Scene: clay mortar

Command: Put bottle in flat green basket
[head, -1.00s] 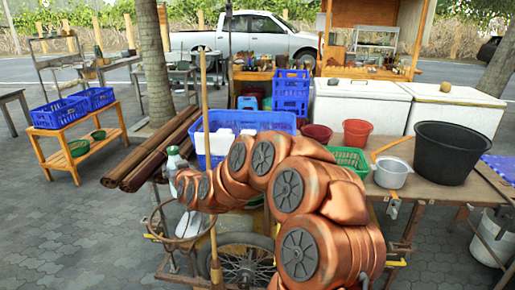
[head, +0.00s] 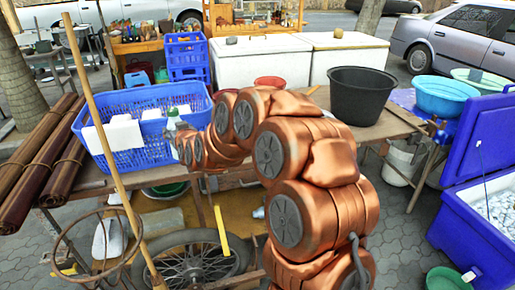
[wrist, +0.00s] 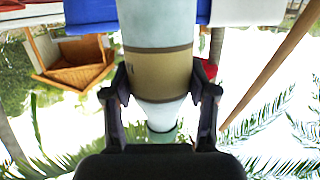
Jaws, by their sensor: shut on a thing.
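My gripper (wrist: 160,88) is shut on a bottle (wrist: 160,28), with one dark finger on each side of its tan label band. The bottle is pale grey-white, and its narrowing white part and greenish end lie between the fingers and the palm. In the head view the bottle (head: 171,121) shows small at the end of my copper arm, in front of the right part of the blue crate; the fingers are hard to make out there. The flat green basket is not visible now; my arm covers the part of the table where it showed earlier.
A large blue crate (head: 92,150) with white containers stands left on the table. A black tub (head: 360,95) and a red bowl (head: 270,82) are beyond my arm. A wooden pole (head: 97,130) rises at the left. An open blue cooler (head: 470,235) stands at the right.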

